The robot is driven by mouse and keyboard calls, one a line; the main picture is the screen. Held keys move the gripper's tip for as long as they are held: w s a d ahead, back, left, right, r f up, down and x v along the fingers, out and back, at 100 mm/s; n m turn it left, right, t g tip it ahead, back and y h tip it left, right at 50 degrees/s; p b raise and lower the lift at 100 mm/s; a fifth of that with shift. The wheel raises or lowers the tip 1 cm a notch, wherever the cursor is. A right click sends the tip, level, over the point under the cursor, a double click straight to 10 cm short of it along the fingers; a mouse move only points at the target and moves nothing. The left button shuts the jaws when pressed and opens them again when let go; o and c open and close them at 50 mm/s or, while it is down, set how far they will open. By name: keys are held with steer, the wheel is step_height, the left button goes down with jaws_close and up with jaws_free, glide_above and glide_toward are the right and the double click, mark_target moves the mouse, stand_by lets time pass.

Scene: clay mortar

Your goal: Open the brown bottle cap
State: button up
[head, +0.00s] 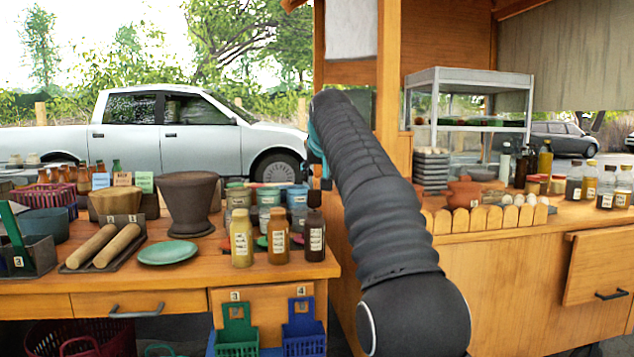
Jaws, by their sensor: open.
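A dark brown bottle (314,237) with a white label stands upright at the right front edge of the left wooden table. Its dark cap (314,200) is on top. My gripper (320,184) is open, small in the picture and partly hidden behind my arm. It points down at or just above the cap; I cannot tell whether it touches. An amber bottle (278,238) and a yellow bottle (241,238) stand to the left of the brown bottle.
Several stacked jars (269,196) stand behind the bottles. A clay mortar (187,203), a green plate (168,252) and two rolling pins (104,246) lie further left. A wooden post (389,70) and the right counter (520,260) stand close to my arm.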

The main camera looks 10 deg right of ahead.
steer(key=shift+s+r, duration=0.25)
steer(key=shift+s, duration=0.1)
